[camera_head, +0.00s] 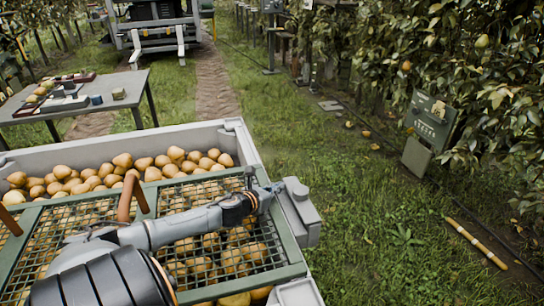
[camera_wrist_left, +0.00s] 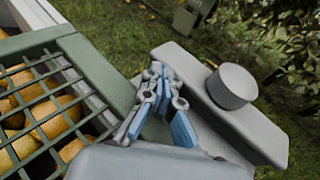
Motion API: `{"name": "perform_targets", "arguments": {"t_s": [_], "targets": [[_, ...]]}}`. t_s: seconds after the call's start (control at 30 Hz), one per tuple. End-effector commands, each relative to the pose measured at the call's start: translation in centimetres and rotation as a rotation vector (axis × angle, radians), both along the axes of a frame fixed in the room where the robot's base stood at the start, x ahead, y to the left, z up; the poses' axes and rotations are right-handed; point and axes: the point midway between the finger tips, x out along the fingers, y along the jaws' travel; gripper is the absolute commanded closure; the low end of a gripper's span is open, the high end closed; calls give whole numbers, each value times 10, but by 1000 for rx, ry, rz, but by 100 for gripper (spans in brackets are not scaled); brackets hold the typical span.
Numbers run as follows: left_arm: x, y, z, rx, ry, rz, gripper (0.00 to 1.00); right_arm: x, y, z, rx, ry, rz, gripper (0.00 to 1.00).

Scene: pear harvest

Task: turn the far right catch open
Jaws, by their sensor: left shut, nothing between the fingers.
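The far right catch is a grey block (camera_head: 301,216) on the right side of the pear bin, by the lid's right edge. In the left wrist view its long grey plate (camera_wrist_left: 255,128) carries a round grey knob (camera_wrist_left: 232,86). My left gripper (camera_head: 268,191) reaches across the lid to the catch. In the wrist view its blue-padded fingers (camera_wrist_left: 165,103) are shut and empty, over the plate to the left of the knob. I cannot tell whether they touch the catch. The green mesh lid (camera_head: 285,232) lies over the bin. My right gripper is out of view.
The grey bin (camera_head: 238,140) holds many pears (camera_head: 122,161), heaped behind the lid. A brown handle (camera_head: 127,197) stands up from the lid. A grey table (camera_head: 140,90) with small items stands at the back left.

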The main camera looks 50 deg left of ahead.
Motion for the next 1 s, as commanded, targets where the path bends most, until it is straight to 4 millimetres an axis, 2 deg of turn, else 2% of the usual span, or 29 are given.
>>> {"name": "perform_targets", "arguments": {"t_s": [0.17,0.8,1.0], "targets": [[-10,-1,1,0,3,0,100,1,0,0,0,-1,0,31],[-93,-16,28,-3,4,0,100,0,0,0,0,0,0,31],[-109,-19,33,-1,2,-1,100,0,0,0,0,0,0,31]]}}
